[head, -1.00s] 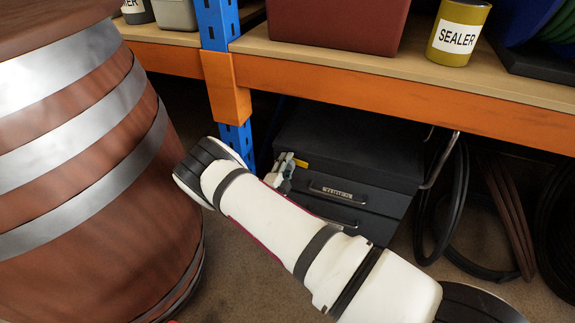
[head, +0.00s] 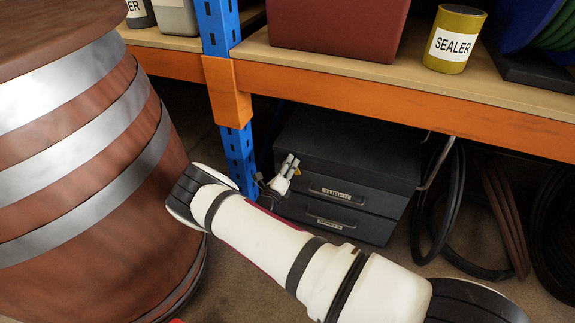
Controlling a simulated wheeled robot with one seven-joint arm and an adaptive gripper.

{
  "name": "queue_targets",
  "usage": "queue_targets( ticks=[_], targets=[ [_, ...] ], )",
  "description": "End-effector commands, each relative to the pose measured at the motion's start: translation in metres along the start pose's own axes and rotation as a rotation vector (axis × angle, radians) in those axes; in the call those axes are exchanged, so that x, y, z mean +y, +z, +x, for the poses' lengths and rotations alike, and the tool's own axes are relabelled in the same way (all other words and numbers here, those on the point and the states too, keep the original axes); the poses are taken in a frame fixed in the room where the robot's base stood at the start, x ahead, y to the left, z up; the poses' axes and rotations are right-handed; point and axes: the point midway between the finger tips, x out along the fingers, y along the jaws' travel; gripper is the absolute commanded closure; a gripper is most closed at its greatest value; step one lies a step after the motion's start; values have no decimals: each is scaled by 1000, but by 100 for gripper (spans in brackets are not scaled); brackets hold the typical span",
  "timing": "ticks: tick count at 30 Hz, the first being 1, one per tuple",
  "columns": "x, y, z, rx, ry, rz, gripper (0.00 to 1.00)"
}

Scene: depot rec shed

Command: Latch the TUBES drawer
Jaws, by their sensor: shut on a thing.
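A dark drawer cabinet (head: 345,150) stands on the floor under the shelf. It has an upper drawer (head: 375,198) and a lower drawer (head: 365,225), each with a handle and a small label. The labels are too small to read, so I cannot tell which says TUBES. My gripper (head: 291,168) is at the cabinet's left front, beside the upper drawer's left end. It is shut on a small yellow piece (head: 297,171), mostly hidden by the fingers. My arm crosses in front of the cabinet's lower left.
A large wooden barrel (head: 90,180) stands close on the left. A blue post (head: 238,155) rises just left of the cabinet. The orange shelf beam (head: 400,110) runs above it. Black hoses (head: 452,215) hang at the right. A SEALER tin (head: 455,40) stands on the shelf.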

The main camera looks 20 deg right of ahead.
Motion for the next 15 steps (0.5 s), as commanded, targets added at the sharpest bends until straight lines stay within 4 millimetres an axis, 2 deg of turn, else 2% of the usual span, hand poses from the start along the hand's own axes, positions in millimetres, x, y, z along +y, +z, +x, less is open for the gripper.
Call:
queue_targets(
  ticks=[15],
  targets=[
    [-1, 1, 0, -2, 2, 404, 91]
  ],
)
